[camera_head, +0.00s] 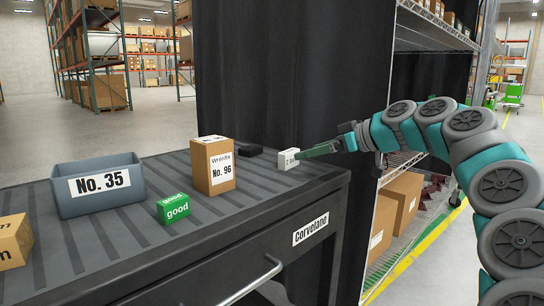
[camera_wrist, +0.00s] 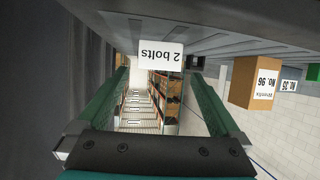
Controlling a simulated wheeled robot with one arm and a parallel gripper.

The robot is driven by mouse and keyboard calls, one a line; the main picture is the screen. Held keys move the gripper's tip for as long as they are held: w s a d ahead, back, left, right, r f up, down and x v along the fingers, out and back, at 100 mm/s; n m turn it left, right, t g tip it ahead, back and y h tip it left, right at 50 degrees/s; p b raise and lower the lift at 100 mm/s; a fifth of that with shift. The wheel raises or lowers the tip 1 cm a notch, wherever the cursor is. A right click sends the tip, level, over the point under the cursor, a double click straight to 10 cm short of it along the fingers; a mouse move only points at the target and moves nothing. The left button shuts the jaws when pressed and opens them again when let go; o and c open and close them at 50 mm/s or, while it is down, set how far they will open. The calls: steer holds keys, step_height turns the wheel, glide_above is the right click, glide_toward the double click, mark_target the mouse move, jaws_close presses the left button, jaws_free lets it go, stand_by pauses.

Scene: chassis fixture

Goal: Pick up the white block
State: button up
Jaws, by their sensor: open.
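The white block (camera_head: 288,159) sits on the dark ribbed cabinet top near its right end. In the wrist view, which is upside down, the white block (camera_wrist: 161,56) carries the label "2 bolts" and lies ahead of the fingers, centred between them. My gripper (camera_head: 305,152) reaches in from the right, with its green fingers level and their tips close to the block. In the wrist view my gripper (camera_wrist: 160,80) is open, with one finger on each side and nothing held. Whether the tips overlap the block's sides is not clear.
A brown "No. 96" box (camera_head: 213,166) stands left of the block, and a black object (camera_head: 249,150) lies behind. A green "good" block (camera_head: 173,208), a grey "No. 35" bin (camera_head: 98,190) and a tan box (camera_head: 13,242) are further left. A dark curtain (camera_head: 290,70) hangs behind.

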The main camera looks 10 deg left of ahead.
mark_target(289, 157)
steer(key=shift+r+x, duration=0.2)
steer(key=shift+x, duration=1)
steer(key=x, duration=0.3)
steer(key=p+x, duration=0.1)
steer(key=x, duration=0.2)
steer(key=shift+s+f, duration=0.1)
steer(key=shift+f, duration=0.2)
steer(key=shift+r, duration=0.1)
steer(key=c, duration=1.2)
